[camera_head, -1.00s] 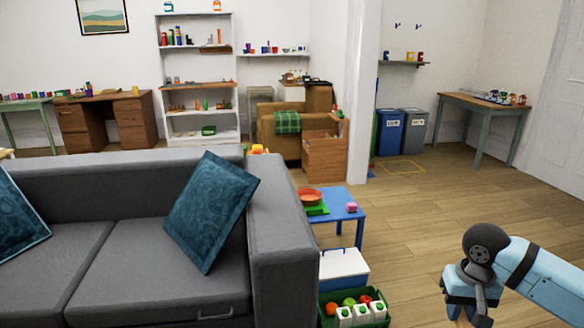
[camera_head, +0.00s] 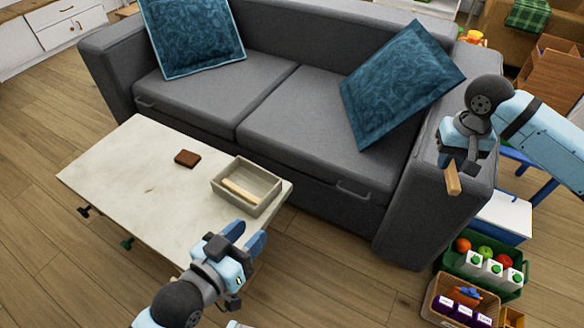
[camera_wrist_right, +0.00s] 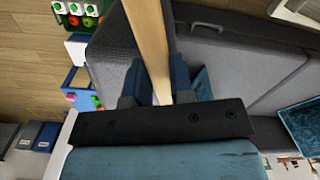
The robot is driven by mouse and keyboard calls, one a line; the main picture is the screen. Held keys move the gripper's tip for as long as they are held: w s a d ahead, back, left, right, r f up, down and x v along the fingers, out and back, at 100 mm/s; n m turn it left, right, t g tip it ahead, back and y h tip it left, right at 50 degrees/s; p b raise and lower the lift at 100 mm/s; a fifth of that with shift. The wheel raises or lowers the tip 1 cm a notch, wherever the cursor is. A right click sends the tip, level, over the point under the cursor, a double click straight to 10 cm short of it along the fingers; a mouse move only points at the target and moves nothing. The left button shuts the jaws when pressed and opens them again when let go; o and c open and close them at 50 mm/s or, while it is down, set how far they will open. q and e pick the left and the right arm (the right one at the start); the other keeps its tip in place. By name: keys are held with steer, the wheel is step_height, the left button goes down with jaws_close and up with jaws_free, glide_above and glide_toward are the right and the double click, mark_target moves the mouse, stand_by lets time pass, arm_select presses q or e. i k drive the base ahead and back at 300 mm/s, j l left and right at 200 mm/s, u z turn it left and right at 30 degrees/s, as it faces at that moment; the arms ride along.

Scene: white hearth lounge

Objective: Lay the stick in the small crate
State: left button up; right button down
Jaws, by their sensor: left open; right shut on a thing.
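My right gripper (camera_head: 460,160) is shut on a light wooden stick (camera_head: 453,181) and holds it in front of the sofa's right armrest. In the right wrist view the stick (camera_wrist_right: 150,42) runs up between the two fingers and out of the top of the picture. The small crate (camera_head: 263,206), grey-beige and open-topped, stands at the right end of the pale coffee table (camera_head: 125,190). A pale stick-like piece (camera_head: 240,191) lies inside it. My left gripper (camera_head: 252,243) is open and empty, just in front of the crate at the table's near edge.
A dark brown block (camera_head: 187,158) lies on the table left of the crate. The grey sofa (camera_head: 310,120) stands behind the table. A green crate of fruit and cartons (camera_head: 485,268) and a brown crate (camera_head: 460,302) stand on the floor at right.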

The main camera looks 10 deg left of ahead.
mark_target(253, 184)
steer(key=i+l+u, duration=0.1)
steer(key=u, duration=0.3)
steer(key=i+l+u, duration=0.2)
steer(key=u, duration=0.15)
steer(key=i+l+u, duration=0.1)
steer(key=u, duration=0.3)
steer(key=i+l+u, duration=0.25)
steer(key=l+u, duration=0.25)
steer(key=l, duration=0.1)
